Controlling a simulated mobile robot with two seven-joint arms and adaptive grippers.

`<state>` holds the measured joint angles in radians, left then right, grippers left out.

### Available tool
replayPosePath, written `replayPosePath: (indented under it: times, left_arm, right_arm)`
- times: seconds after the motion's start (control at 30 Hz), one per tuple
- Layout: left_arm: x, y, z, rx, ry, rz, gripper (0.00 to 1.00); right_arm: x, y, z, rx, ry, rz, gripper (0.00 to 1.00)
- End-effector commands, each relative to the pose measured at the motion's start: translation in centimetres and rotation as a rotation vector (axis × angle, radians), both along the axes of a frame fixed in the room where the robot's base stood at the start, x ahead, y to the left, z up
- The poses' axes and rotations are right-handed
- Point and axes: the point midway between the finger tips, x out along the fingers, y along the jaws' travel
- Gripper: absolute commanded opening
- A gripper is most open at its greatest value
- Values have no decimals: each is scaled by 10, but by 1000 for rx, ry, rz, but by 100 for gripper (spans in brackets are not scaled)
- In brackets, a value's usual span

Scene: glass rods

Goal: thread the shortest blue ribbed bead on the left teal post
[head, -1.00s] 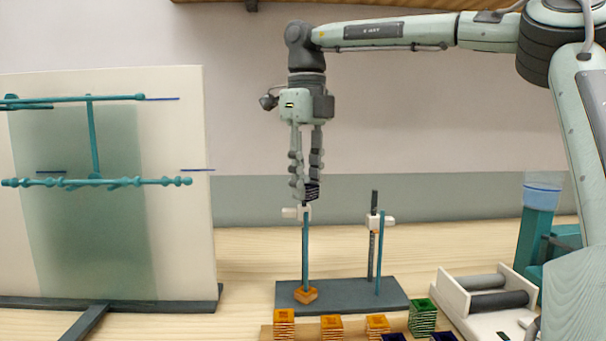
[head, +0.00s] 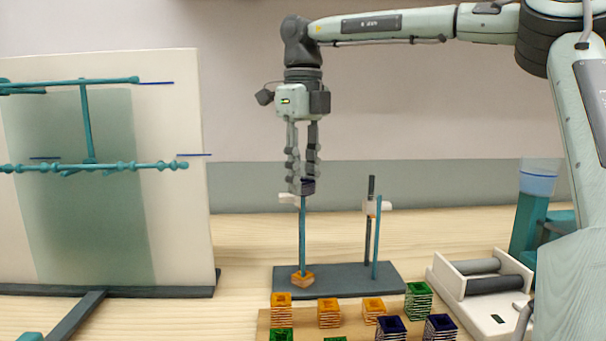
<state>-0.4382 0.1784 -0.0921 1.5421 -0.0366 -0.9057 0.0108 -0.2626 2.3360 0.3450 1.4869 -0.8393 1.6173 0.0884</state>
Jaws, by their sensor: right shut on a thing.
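My right gripper (head: 302,186) points down and is shut on a small dark blue bead (head: 308,187). The bead is at the top of the left teal post (head: 303,235); I cannot tell whether the post's tip is inside its hole. The post stands upright on a dark grey base (head: 340,280). An orange bead (head: 302,278) sits around its foot. Two more dark blue ribbed beads, one on the left (head: 391,327) and one on the right (head: 440,327), stand at the front. My left gripper is not in view.
A second teal post (head: 376,245) and a dark upright rod (head: 370,205) with a white clamp stand to the right. Orange and green beads stand on a wooden board (head: 264,322). A white tray with rollers (head: 468,295) is at right, a pale panel (head: 180,180) at left.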

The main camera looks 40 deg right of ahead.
Motion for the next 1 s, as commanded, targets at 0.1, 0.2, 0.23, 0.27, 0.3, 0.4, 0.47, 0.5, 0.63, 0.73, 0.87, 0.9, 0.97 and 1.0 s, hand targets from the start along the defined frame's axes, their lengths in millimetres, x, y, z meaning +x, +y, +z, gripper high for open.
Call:
replayPosePath:
  times: [0.1, 0.2, 0.23, 0.27, 0.3, 0.4, 0.47, 0.5, 0.63, 0.73, 0.87, 0.9, 0.97, 1.0]
  left_arm:
    - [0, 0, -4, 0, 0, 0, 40]
    - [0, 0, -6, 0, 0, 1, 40]
    - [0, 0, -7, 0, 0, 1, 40]
    - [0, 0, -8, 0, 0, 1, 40]
    - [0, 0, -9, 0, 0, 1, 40]
    - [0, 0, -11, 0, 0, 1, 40]
    - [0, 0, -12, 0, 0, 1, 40]
    - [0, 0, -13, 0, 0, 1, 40]
    - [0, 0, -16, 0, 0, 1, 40]
    - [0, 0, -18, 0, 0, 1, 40]
    - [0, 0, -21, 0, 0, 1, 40]
    - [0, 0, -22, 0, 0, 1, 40]
    - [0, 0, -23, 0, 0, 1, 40]
    - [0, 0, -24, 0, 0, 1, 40]
  right_arm:
    - [0, 0, -7, 0, 0, 0, 0]
    - [0, 0, -11, 0, 0, 0, 0]
    - [0, 0, -12, 0, 0, 0, 0]
    - [0, 0, -13, 0, 0, 0, 0]
    - [0, 0, -14, 0, -1, 0, 0]
    - [0, 0, -18, 0, -1, 0, 0]
    - [0, 0, -21, 0, -1, -1, 0]
    - [0, 0, -22, 0, -1, -1, 0]
    - [0, 0, -28, 0, 0, -1, 0]
    - [0, 0, -32, 0, 0, -1, 0]
    - [0, 0, -37, 0, 0, -1, 0]
    - [0, 0, -39, 0, 0, 0, 0]
    - [0, 0, -41, 0, 0, 0, 0]
    - [0, 0, -43, 0, 0, 0, 0]
